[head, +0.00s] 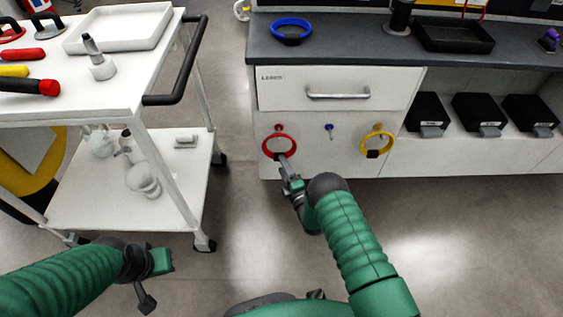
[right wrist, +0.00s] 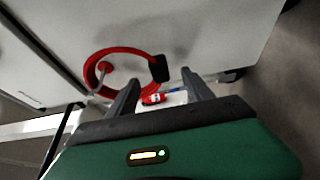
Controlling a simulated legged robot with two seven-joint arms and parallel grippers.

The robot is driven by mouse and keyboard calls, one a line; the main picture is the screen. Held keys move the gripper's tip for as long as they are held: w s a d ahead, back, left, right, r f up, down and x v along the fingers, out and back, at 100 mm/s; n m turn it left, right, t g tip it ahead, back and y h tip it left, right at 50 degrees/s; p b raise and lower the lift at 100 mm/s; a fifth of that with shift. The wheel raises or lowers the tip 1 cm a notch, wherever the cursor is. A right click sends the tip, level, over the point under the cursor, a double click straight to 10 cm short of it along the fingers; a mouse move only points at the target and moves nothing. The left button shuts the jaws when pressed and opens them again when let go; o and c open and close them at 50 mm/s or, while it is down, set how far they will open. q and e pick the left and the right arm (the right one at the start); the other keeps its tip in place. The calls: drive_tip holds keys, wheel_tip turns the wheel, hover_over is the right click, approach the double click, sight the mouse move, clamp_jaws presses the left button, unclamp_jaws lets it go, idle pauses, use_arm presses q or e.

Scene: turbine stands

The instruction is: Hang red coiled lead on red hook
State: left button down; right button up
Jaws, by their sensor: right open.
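The red coiled lead (head: 267,149) is a ring with a dark band. It hangs around the red hook (head: 278,127) on the white cabinet front. In the right wrist view, the red lead (right wrist: 91,72) loops around the red hook (right wrist: 104,67), with its dark band at the right. My right gripper (head: 284,160) is at the ring's lower edge in the head view.
A blue hook (head: 329,127) is bare, and a yellow lead (head: 365,143) hangs to its right. A blue lead (head: 291,39) lies on the dark counter (head: 350,47). A white cart (head: 120,100) with tools stands left. Open floor lies between cart and cabinet.

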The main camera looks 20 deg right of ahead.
drive_tip(key=s, duration=0.1)
drive_tip(key=s+p, duration=0.1)
drive_tip(key=s, duration=0.1)
drive_tip(key=s+p, duration=0.1)
drive_tip(key=shift+s+d, duration=0.25)
